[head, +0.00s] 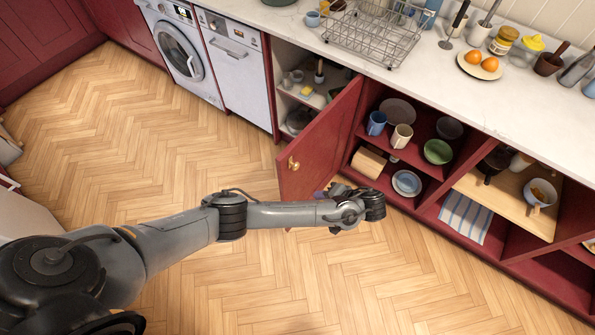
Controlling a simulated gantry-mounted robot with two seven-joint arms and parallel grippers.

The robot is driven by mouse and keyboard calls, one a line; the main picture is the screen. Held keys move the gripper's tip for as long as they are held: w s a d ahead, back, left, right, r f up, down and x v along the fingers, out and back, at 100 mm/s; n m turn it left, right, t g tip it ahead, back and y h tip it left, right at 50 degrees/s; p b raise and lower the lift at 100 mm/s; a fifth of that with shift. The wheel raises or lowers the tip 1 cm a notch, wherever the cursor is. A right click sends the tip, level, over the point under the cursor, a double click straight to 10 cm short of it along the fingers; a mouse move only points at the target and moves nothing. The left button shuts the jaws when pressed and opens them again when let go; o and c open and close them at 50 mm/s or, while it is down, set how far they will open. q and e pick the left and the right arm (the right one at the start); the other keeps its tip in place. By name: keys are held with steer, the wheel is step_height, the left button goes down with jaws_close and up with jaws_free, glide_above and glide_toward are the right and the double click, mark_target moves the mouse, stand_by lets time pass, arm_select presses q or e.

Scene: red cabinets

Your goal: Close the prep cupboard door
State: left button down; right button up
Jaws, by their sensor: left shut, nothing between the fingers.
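The red cupboard door (325,135) stands open, sticking out from the cabinet front. Its brass knob (293,163) is near the free edge, on the face turned left. The door's far edge meets the cabinet left of the open shelves (412,152), which hold mugs, plates and bowls. My left arm reaches across the floor from the left, past the door's lower free corner. My left gripper (352,206) is just right of that corner, in front of the shelves; it is shut and empty. Its fingertips are mostly hidden, so I cannot tell whether it touches the door. My right gripper is out of view.
Left of the door is another open compartment (302,88), then a white dishwasher (238,65) and washing machine (180,52). The white counter (440,75) above holds a wire dish rack (372,35) and a plate of oranges (480,67). The wooden floor (120,140) is clear.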

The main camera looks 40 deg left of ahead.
arm_select(q)
step_height(320, 180, up, 2)
steer(key=w, duration=0.1)
steer(key=b, duration=0.4)
glide_toward(290, 178)
steer(key=shift+x, duration=3.1)
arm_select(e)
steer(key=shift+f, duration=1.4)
arm_select(q)
steer(key=shift+d+f, duration=0.1)
steer(key=shift+p, duration=0.3)
